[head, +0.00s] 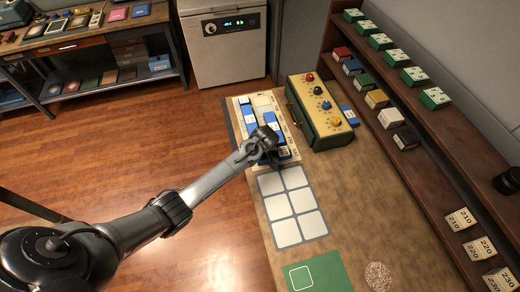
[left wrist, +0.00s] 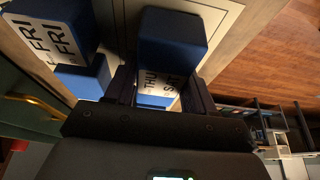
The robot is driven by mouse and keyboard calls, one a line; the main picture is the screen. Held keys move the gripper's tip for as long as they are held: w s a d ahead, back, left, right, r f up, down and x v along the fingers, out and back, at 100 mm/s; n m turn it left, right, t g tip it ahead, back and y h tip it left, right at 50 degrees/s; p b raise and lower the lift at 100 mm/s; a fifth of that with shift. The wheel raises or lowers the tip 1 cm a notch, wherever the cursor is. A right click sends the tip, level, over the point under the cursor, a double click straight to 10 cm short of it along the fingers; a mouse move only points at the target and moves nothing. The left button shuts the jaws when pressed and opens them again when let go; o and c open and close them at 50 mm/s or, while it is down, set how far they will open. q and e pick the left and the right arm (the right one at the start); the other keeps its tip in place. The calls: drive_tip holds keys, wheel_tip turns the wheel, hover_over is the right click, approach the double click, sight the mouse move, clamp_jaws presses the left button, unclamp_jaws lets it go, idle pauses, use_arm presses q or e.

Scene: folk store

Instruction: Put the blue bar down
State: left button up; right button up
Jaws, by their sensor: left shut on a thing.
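My left gripper (head: 268,150) is over the near end of a pale board (head: 290,127) that carries several blue bars. In the left wrist view the gripper is shut on a blue bar (left wrist: 172,38), which lies between its two dark fingers. White labels reading "THU" and "SAT" show by the fingers. Another blue bar (left wrist: 62,28), with white "FRI" labels, is beside it on the left. In the head view a blue bar (head: 249,114) lies farther up the board. The gripper hides part of the bars, and I cannot tell whether the held bar touches the board. My right gripper is not in view.
A grid of white squares (head: 282,207) lies on the counter in front of the board. A green box with coloured knobs (head: 318,115) stands to the right. Shelves with several small boxes (head: 414,76) line the right side. A green mat (head: 322,270) lies nearer.

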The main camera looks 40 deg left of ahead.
use_arm(q)
drive_tip(key=shift+f, duration=0.15)
drive_tip(key=o, duration=1.1)
drive_tip(key=p+v, duration=0.1)
drive_tip(key=v, duration=1.1)
drive_tip(key=s+d+f+m+h, duration=0.1)
drive_tip(key=s+d+f+m, duration=0.2)
drive_tip(key=s, duration=0.4)
drive_tip(key=s+d+f+m+h, duration=0.1)
drive_tip(key=s+d+m, duration=0.35)
drive_tip(key=s, duration=0.25)
drive_tip(key=s+d+r+m, duration=0.1)
drive_tip(key=s, duration=0.3)
drive_tip(key=s+d+r+m+h, duration=0.1)
drive_tip(key=s+r+m, duration=0.1)
drive_tip(key=s, duration=0.3)
drive_tip(key=s+d+r+m+t+h, duration=0.1)
drive_tip(key=s+r+m, duration=0.1)
drive_tip(key=s, duration=0.3)
drive_tip(key=shift+s+d+m, duration=0.25)
